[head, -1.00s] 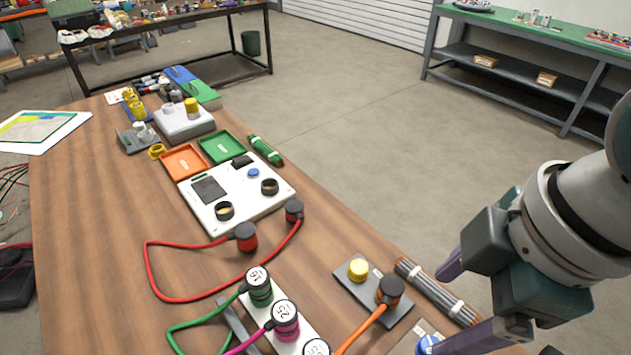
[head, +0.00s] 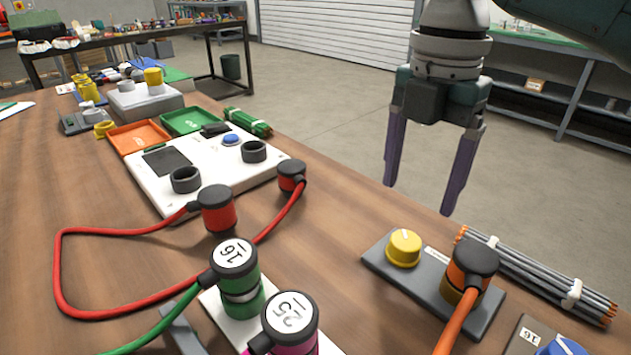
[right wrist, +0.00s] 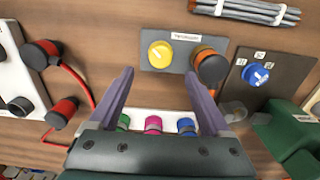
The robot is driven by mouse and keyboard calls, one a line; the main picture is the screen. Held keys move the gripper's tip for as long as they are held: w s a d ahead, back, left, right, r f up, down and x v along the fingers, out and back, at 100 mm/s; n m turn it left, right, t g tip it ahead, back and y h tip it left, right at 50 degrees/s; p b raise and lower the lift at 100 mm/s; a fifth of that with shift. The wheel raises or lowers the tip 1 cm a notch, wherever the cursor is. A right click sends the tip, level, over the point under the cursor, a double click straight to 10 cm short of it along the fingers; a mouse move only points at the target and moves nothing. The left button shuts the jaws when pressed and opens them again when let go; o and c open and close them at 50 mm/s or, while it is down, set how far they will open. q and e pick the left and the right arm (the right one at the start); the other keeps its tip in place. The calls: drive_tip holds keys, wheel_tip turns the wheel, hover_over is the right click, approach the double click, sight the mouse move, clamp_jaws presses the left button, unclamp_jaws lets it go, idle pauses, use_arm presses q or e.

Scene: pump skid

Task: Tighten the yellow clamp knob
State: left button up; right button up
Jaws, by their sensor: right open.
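The yellow clamp knob (head: 404,247) sits on a grey plate (head: 388,270), beside an orange and black plug (head: 470,268) with an orange cable. In the right wrist view the knob (right wrist: 160,54) shows a white pointer mark, just beyond the fingertips. My right gripper (head: 420,200) is open and empty, its fingers pointing down, above and apart from the knob. In the right wrist view its fingers (right wrist: 159,75) are spread wide with nothing between them. My left gripper is not in view.
A bundle of grey rods (head: 535,275) lies behind the plate. A blue knob (head: 562,346) on a dark panel is at the lower right. Green (head: 238,275) and magenta (head: 290,325) plugs stand to the left. A white panel (head: 205,165) and red cables lie further left.

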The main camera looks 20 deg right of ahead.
sight(407, 240)
use_arm(q)
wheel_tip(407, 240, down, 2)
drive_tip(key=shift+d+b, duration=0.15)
drive_tip(key=shift+b, duration=0.75)
use_arm(e)
wheel_tip(407, 240, down, 9)
drive_tip(key=shift+s+r, duration=0.1)
drive_tip(key=shift+r, duration=0.05)
clamp_jaws()
